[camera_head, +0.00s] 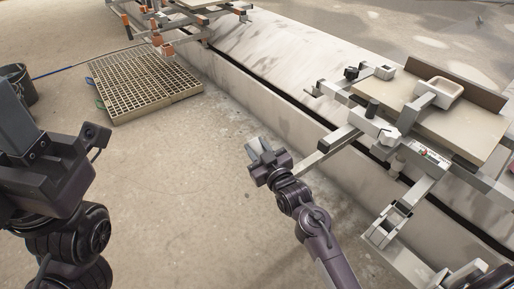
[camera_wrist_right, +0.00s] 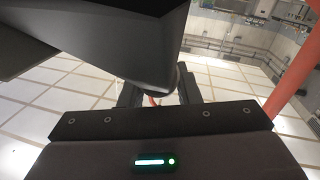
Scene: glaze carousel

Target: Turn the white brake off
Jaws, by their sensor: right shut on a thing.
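A white knob (camera_head: 390,135), which may be the brake, sits on the near side of the carousel frame, beside a small label plate (camera_head: 428,154) with red and green marks. My right gripper (camera_head: 262,149) is left of it and well apart from it, near the free end of a grey frame bar (camera_head: 330,146). It is shut on a grey thing that I cannot identify. In the right wrist view a large dark shape (camera_wrist_right: 110,40) hides most of the space before the fingers. My left gripper (camera_head: 15,118) is at the left edge, partly cut off; its jaw opening is hidden.
The frame stands on a long pale ledge (camera_head: 290,62) with a dark slot. A slatted pallet (camera_head: 145,85) and dark bucket (camera_head: 20,80) stand at upper left. Floor between the arms is clear.

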